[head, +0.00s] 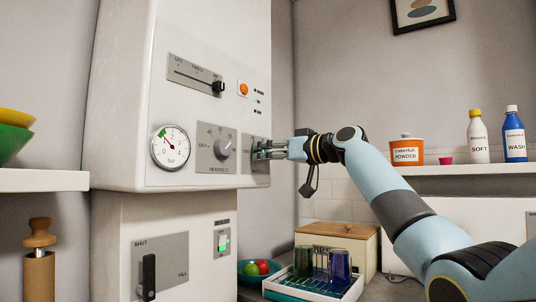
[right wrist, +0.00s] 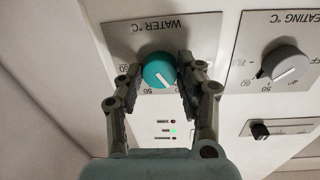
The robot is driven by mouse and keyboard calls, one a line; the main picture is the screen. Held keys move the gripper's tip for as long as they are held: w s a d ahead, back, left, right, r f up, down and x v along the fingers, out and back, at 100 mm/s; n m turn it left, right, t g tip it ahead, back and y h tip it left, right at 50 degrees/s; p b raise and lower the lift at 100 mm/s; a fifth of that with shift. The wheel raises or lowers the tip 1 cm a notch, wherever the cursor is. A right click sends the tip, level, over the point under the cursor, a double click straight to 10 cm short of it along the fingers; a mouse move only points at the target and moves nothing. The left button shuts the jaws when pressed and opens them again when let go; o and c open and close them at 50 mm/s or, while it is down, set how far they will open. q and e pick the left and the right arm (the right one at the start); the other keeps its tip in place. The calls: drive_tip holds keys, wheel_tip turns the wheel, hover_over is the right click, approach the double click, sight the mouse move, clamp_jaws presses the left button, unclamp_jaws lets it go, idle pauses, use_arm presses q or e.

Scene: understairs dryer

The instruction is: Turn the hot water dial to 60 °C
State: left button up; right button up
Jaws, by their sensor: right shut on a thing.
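The hot water dial (right wrist: 157,69) is a teal round knob on a grey plate marked "WATER °C", which appears upside down in the right wrist view. A white line shows on its face, with printed numbers around it; I cannot tell its exact setting. My right gripper (right wrist: 160,78) has its fingers on both sides of the knob and is shut on it. My left gripper is not in view.
The grey heating dial (head: 222,148) sits beside the water plate. A pressure gauge (head: 170,147), a slider (head: 217,87) and an orange button (head: 243,89) are on the panel. Below are a rack with glasses (head: 339,266), a fruit bowl (head: 245,272) and a bread box (head: 350,236).

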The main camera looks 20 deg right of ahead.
drive_tip(key=shift+r+m+g+p, duration=0.15)
drive_tip(key=shift+m+p, duration=0.95)
drive_tip(key=shift+p, duration=0.05)
drive_tip(key=shift+r+m+g+p, duration=0.15)
drive_tip(key=shift+m+p, duration=0.95)
drive_tip(key=m+p, duration=0.6)
drive_tip(key=shift+m, duration=0.4)
drive_tip(key=m+p, duration=0.3)
drive_tip(key=shift+m+g, duration=0.3)
drive_tip(key=m+p, duration=0.2)
drive_tip(key=m, duration=0.1)
drive_tip(key=shift+y, duration=0.3)
drive_tip(key=m+p, duration=0.2)
drive_tip(key=m, duration=0.1)
drive_tip(key=shift+d+m+p, duration=0.1)
drive_tip(key=shift+m+p, duration=0.2)
drive_tip(key=shift+m, duration=0.1)
drive_tip(key=shift+f+m+y, duration=0.1)
drive_tip(key=shift+m+y, duration=0.2)
drive_tip(key=shift+m, duration=0.2)
drive_tip(key=shift+p, duration=0.35)
drive_tip(key=o, duration=1.1)
